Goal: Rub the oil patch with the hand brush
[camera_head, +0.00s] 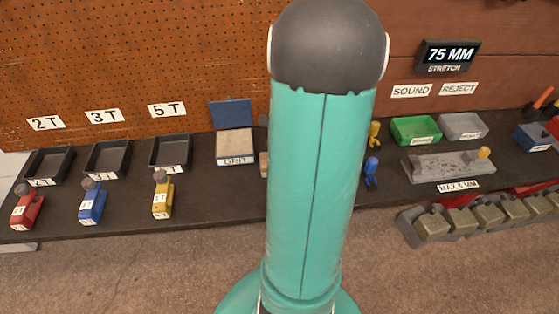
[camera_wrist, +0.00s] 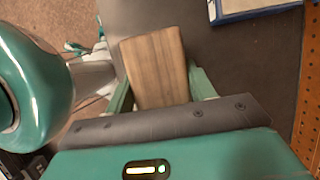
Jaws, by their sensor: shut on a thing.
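The hand brush shows as a plain wooden block (camera_wrist: 155,62) in the wrist view, with its bristles out of sight. My gripper (camera_wrist: 160,88) is shut on it, with one green finger along each side. The block is over the dark bench top (camera_wrist: 240,60). In the head view my arm hides the gripper and most of the brush; a small wooden bit (camera_head: 263,164) shows at the arm's left edge. I cannot make out the oil patch in either view; my arm covers the middle of the bench.
A blue open-lidded box of sandy grit (camera_head: 234,143) stands left of my arm; its edge shows in the wrist view (camera_wrist: 262,11). Black trays (camera_head: 107,158) and coloured jacks (camera_head: 92,203) stand farther left. A green bin (camera_head: 415,130) and grey plate (camera_head: 450,165) stand right.

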